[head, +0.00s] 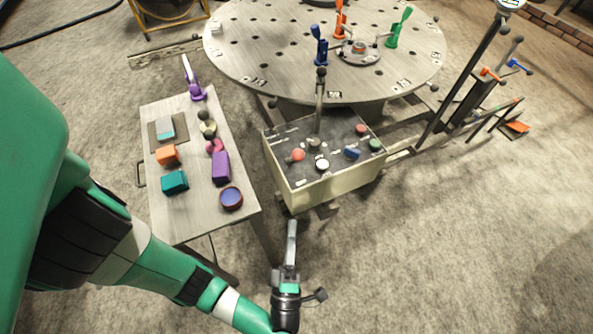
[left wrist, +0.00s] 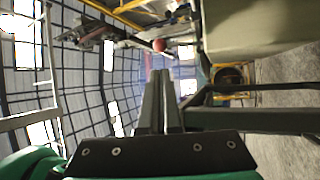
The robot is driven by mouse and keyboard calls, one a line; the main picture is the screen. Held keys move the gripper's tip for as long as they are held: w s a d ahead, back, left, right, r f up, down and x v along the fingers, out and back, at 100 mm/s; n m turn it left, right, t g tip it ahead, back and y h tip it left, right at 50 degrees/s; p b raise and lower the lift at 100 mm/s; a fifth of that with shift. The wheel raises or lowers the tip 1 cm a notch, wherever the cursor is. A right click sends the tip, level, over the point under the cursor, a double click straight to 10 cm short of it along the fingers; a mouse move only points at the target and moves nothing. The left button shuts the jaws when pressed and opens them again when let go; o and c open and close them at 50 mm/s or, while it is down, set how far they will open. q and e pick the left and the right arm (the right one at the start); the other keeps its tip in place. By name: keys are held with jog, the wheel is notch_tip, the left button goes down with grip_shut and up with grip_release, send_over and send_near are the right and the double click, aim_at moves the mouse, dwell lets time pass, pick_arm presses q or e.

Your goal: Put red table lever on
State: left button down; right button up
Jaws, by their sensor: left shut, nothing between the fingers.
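A cream control box (head: 330,190) with a dark top panel stands in the middle of the head view. A red round knob (head: 297,155) sits near the panel's left front. A smaller red knob (head: 361,129) sits near its back right. Which one is the table lever I cannot tell. My left gripper (head: 292,224) is in front of the box, apart from it, with its fingers together and empty. In the left wrist view, the shut fingers (left wrist: 161,74) point toward a red ball (left wrist: 158,44) beside the cream box wall (left wrist: 255,25). My right gripper is not in view.
A tall lever (head: 319,98) rises from the box's back. A round turntable (head: 270,60) with blue (head: 321,52), orange (head: 340,18) and green (head: 394,36) clamps stands behind. A side table (head: 190,222) with several coloured objects stands left.

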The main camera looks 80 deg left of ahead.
pick_arm(q)
jog(key=a+r+p, duration=0.1)
jog(key=r+p, duration=0.1)
jog(key=p, duration=0.1)
send_near(294, 157)
jog(key=x, duration=0.4)
jog(key=w+f+x, duration=0.1)
jog(key=x, duration=0.1)
jog(key=shift+a, duration=0.1)
jog(key=shift+r, duration=0.15)
